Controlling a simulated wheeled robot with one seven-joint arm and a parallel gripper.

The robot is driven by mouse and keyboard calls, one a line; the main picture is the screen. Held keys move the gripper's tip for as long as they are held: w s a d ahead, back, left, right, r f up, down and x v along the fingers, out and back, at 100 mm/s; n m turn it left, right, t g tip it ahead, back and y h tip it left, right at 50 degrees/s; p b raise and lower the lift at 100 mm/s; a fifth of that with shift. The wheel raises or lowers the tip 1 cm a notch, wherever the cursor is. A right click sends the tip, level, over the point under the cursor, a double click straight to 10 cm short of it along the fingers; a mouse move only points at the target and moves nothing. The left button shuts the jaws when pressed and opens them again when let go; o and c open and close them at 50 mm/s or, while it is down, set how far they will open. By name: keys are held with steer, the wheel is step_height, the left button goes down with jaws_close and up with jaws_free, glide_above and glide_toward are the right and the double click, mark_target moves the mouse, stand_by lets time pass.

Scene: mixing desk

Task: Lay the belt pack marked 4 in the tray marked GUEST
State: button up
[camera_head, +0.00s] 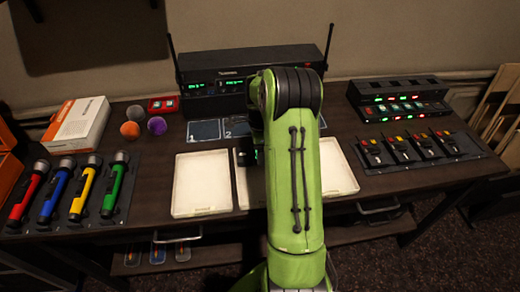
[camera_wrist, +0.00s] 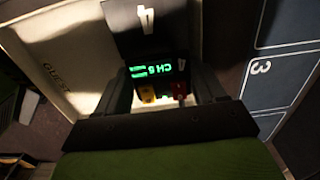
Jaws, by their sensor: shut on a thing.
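My gripper (camera_wrist: 165,85) is shut on a dark belt pack (camera_wrist: 150,45) in the wrist view, with one finger on each side. The pack carries a 4 label, a green display reading CH 6, and yellow and red buttons. The cream tray marked GUEST (camera_wrist: 52,72) lies beside and partly behind the pack in that view. I cannot tell whether the pack touches the tray. In the head view my green arm hides most of the gripper and the pack. It also covers parts of the middle tray (camera_head: 242,187) and the right tray (camera_head: 338,165).
A left tray (camera_head: 203,183) looks empty. Behind stand numbered dark pads (camera_head: 204,130) and a receiver (camera_head: 215,100) with upright antennas. Several packs (camera_head: 410,148) sit on a right-hand rack, before a lit charger (camera_head: 400,100). Coloured microphones (camera_head: 75,190), balls and a box are left.

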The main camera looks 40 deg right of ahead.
steer(key=shift+f, duration=0.15)
steer(key=shift+f+b, duration=0.3)
steer(key=shift+b, duration=0.05)
steer(key=shift+f, duration=0.2)
stand_by(0.6)
steer(key=o, duration=1.2)
steer(key=shift+r+p, duration=2.65)
steer(key=shift+r, duration=0.95)
